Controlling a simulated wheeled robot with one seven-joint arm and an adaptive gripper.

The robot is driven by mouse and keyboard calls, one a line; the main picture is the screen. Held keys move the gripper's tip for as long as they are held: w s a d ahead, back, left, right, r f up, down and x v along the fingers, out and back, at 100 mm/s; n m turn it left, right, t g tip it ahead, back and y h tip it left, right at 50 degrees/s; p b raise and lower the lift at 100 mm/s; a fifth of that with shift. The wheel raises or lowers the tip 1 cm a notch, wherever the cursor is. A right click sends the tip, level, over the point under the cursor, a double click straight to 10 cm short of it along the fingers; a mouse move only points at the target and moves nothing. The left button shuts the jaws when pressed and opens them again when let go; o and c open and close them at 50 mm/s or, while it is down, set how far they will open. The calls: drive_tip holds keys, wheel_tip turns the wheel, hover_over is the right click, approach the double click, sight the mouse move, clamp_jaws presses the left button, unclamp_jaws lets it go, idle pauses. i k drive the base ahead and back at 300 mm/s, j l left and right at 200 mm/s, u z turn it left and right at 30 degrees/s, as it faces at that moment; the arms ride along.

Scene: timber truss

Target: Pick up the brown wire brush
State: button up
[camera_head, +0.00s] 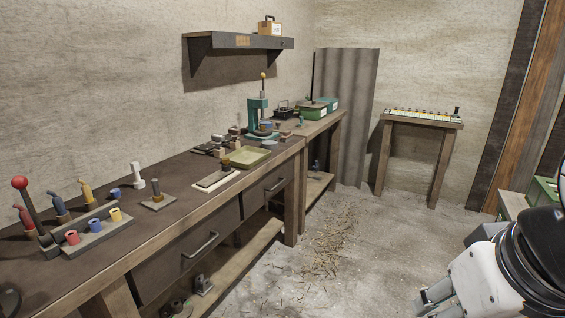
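I cannot make out the brown wire brush for certain. Several small dark and brown items (213,146) lie in a cluster on the long workbench (150,218), too small to tell apart. A flat pale piece with a dark strip (215,181) lies nearer the bench's front edge. My gripper (424,303) is low at the right, partly cut off by the bottom edge. It is over the floor, well apart from the bench. Its fingers are too small and partly hidden to show their opening.
A green tray (247,157) and a teal press (258,118) stand towards the bench's far end. A red-knobbed lever (33,212) and coloured-handled tools stand at the left. A small table (421,122) is at the back. The floor (350,270) between is open, with scattered straw-like shavings.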

sight(287, 136)
drive_tip(key=i+z, duration=0.1)
drive_tip(key=i, duration=0.55)
drive_tip(key=i+z, duration=0.15)
drive_tip(key=i, duration=0.55)
drive_tip(key=i+j+z, duration=0.1)
drive_tip(key=i, duration=0.55)
drive_tip(key=i+u, duration=0.2)
drive_tip(key=i, duration=0.4)
drive_tip(key=i+l+u, duration=0.2)
drive_tip(key=i, duration=0.35)
drive_tip(key=i+u, duration=0.45)
drive_tip(key=i, duration=0.4)
